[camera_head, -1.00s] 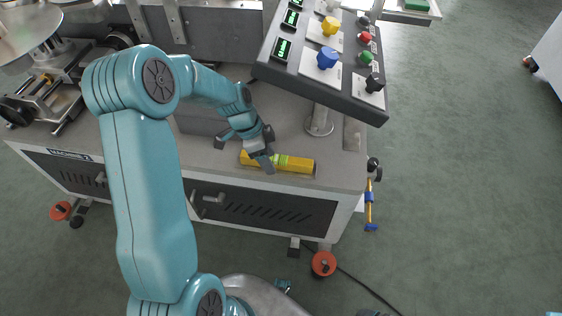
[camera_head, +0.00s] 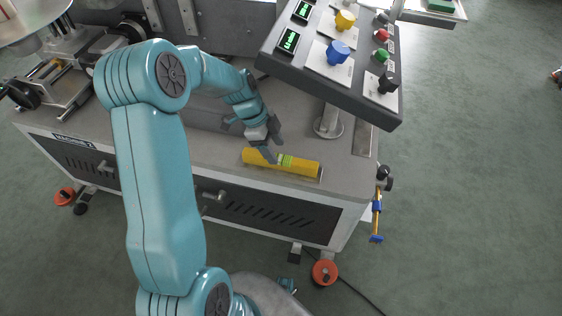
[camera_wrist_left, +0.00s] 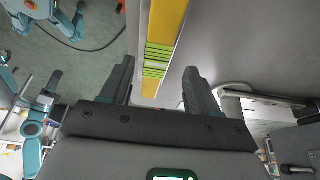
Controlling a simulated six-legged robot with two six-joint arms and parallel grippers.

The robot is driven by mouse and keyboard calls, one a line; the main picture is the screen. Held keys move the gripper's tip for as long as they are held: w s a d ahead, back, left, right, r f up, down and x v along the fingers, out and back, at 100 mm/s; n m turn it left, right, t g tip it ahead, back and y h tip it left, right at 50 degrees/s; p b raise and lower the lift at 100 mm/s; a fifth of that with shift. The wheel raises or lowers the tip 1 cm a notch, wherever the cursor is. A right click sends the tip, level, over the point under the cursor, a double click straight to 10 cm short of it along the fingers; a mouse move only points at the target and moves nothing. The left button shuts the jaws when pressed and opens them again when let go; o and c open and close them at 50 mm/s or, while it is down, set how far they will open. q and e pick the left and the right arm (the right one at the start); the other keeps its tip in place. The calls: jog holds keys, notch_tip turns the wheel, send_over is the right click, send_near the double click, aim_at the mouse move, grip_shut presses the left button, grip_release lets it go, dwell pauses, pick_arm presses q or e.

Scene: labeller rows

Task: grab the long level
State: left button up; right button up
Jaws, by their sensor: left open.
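The long level (camera_head: 300,165) is a yellow bar with a green striped section near its middle. It lies flat near the front edge of the grey machine top. My left gripper (camera_head: 271,145) is open at the level's left half and hides a small part of it. In the left wrist view the level (camera_wrist_left: 165,30) runs lengthwise between the two spread fingers of the left gripper (camera_wrist_left: 158,68). The fingers look apart from it; the exact height above it is hard to tell. I cannot make out my right gripper.
A tilted control panel (camera_head: 332,62) with coloured knobs stands on a post (camera_head: 328,122) behind and right of the level. A metal mechanism (camera_head: 72,75) sits at the machine's left. A blue and yellow tool (camera_head: 376,220) hangs at the right side.

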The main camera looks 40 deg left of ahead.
aim_at(279, 158)
pick_arm(q)
jog(key=x, duration=0.4)
jog(key=shift+s+d+f+b, duration=0.1)
jog(key=shift+d+f+b, duration=0.2)
jog(key=shift+f, duration=0.05)
grip_shut()
jog(key=shift+r, duration=0.1)
